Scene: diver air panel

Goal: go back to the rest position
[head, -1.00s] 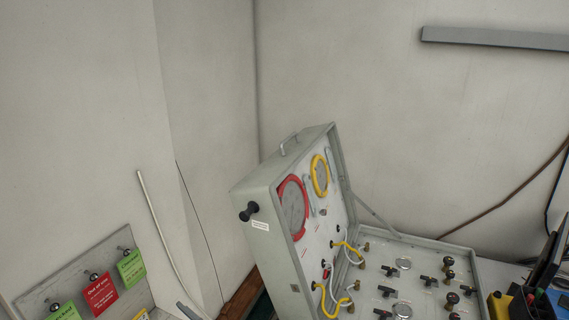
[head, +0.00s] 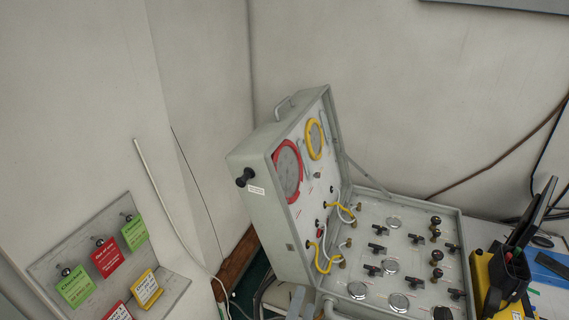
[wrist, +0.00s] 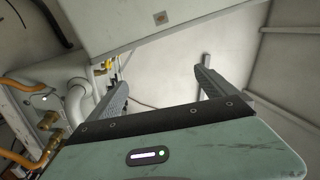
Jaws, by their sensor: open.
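My gripper (wrist: 163,84) shows in the wrist view with its two dark fingers spread apart and nothing between them. Pale wall lies beyond the fingers. The underside or side of a pale grey case (wrist: 150,22) fills the top of that view. In the head view the open diver air panel case (head: 262,215) stands in the middle, its lid raised with a red-ringed gauge (head: 288,171) and a yellow-ringed gauge (head: 315,138).
White and orange hoses (wrist: 22,85) with brass fittings lie left of the gripper in the wrist view. In the head view a tag board (head: 172,290) with green, red and yellow tags is at lower left, and a yellow-and-black box (head: 490,275) stands right of the case.

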